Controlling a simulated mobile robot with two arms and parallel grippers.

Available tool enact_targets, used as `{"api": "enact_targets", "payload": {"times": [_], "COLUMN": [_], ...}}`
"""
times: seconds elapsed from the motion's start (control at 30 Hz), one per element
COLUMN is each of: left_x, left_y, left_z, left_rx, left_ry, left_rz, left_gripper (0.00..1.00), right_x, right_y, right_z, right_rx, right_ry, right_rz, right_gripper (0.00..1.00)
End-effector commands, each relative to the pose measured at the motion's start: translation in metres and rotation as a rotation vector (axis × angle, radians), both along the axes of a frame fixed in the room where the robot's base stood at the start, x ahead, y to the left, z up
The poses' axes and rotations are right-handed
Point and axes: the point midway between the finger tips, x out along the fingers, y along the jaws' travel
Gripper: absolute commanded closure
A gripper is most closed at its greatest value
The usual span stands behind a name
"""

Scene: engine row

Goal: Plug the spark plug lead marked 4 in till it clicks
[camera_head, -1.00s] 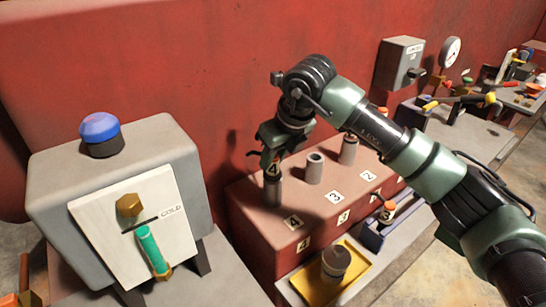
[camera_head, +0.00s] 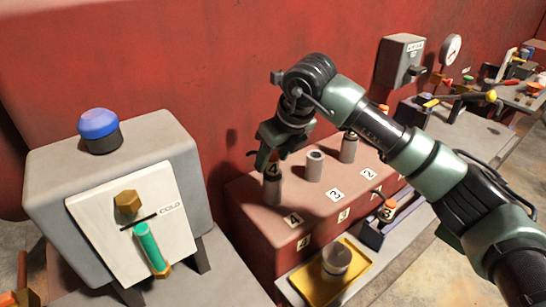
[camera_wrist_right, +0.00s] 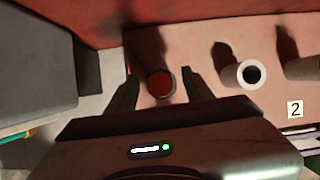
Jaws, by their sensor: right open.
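The lead marked 4 (camera_head: 273,170) stands upright at the top of the grey post (camera_head: 272,191) at the left end of the red block. Its round reddish top (camera_wrist_right: 160,84) shows in the right wrist view. I cannot tell whether it is fully seated. My right gripper (camera_head: 270,156) is at the lead's top in the head view. In the right wrist view its open fingers (camera_wrist_right: 161,88) stand either side of the lead, with gaps showing. My left gripper is not in view.
A bare hollow post (camera_head: 315,166) stands just right of lead 4. Another post (camera_head: 348,149) stands beyond it. The lead marked 3 (camera_head: 388,211) sits in a blue-grey holder. A yellow tray (camera_head: 313,291) holds a grey cylinder. A grey box (camera_head: 60,190) with a blue knob stands left.

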Motion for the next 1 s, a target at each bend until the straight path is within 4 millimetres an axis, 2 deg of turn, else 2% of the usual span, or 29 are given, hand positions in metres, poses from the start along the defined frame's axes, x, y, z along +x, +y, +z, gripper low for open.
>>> {"api": "enact_targets", "payload": {"times": [0.4, 0.5, 1.0], "left_x": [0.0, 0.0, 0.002], "left_y": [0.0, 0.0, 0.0], "left_z": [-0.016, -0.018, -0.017], "left_rx": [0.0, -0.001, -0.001], "left_ry": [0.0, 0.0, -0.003], "left_rz": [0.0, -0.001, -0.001], "left_gripper": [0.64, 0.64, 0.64], "right_x": [-0.019, -0.022, -0.024], "right_y": [-0.017, -0.019, -0.02], "right_z": [0.057, 0.065, 0.069], "right_rx": [0.0, 0.001, 0.0], "right_ry": [-0.004, -0.003, -0.001], "right_rz": [-0.002, -0.001, -0.001], "right_gripper": [0.49, 0.49, 0.49]}}
